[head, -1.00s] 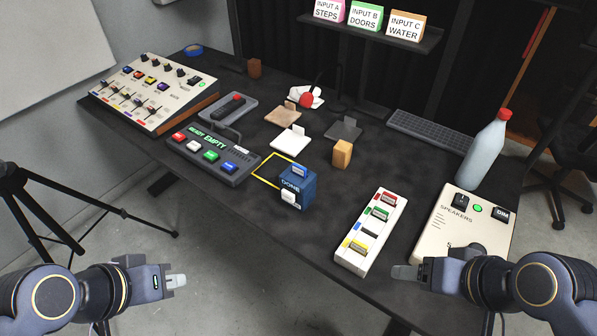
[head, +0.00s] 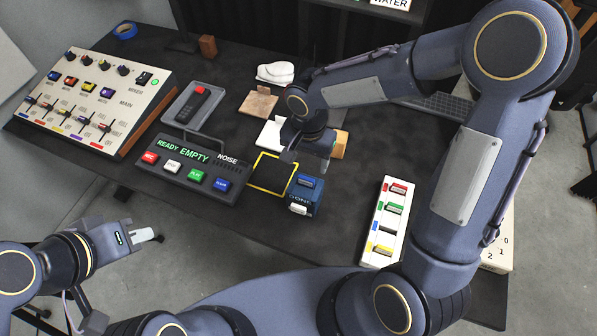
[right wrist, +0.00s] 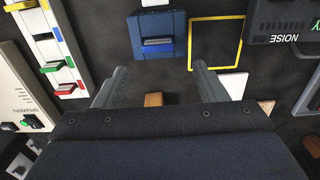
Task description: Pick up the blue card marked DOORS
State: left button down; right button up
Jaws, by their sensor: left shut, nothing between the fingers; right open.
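A blue box labelled DONE (head: 303,197) stands on the dark table. A small blue card (head: 306,180) sits upright in its top. The card also shows in the right wrist view (right wrist: 157,43), but its writing is too small to read. My right gripper (head: 307,160) is open and empty, just behind the box in the head view. In the right wrist view its two fingers (right wrist: 158,70) are spread, with the card ahead between them and apart from both. My left gripper (head: 150,236) is shut and empty, off the table's front edge.
A white rack (head: 373,250) with coloured slots stands right of the box; its blue slot looks empty. A yellow outlined square (head: 262,188) and a button panel (head: 190,182) lie left. A wooden block (head: 341,146) is close to my right gripper.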

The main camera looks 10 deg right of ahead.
aim_at(306, 178)
jog(key=f, duration=0.4)
jog(key=f+p, duration=0.1)
jog(key=f, duration=0.2)
jog(key=shift+s+a, duration=0.1)
jog(key=shift+s, duration=0.2)
jog(key=c, duration=1.1)
jog(key=shift+r, duration=0.1)
jog(key=shift+c, duration=0.2)
